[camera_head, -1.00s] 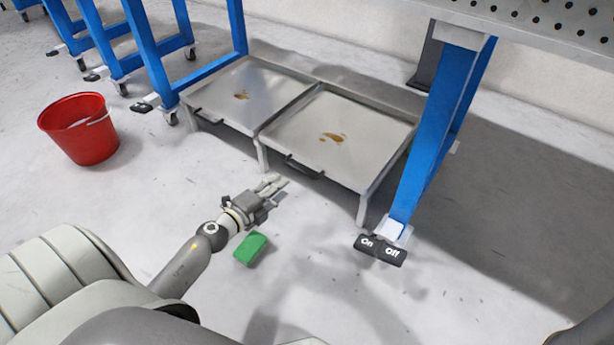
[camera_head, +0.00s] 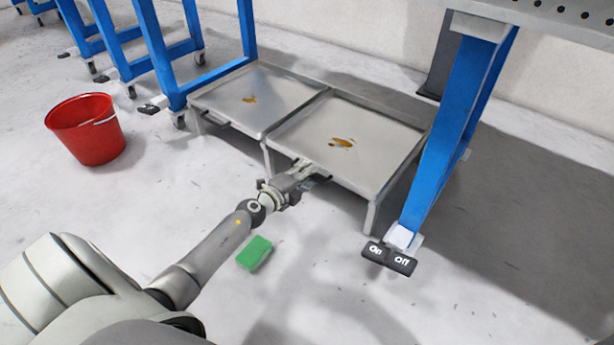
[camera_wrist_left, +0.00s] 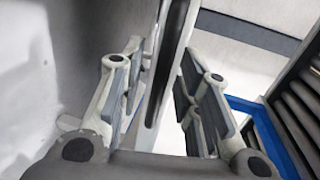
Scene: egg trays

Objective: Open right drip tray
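The right drip tray (camera_head: 383,158) is a flat metal tray under the workbench, with a brown-yellow spill (camera_head: 342,142) on it. In the left wrist view, a dark handle bar (camera_wrist_left: 168,65) runs between the two fingers of my left gripper (camera_wrist_left: 163,82). The fingers stand apart, with gaps to the bar on both sides. My right gripper is not in view.
A green sponge-like block (camera_head: 255,253) lies on the floor beside my left arm. A red bucket (camera_head: 86,130) stands at the left. A blue bench leg (camera_head: 455,130) with an On/Off pedal (camera_head: 390,258) stands right of the tray. The floor in front is mostly clear.

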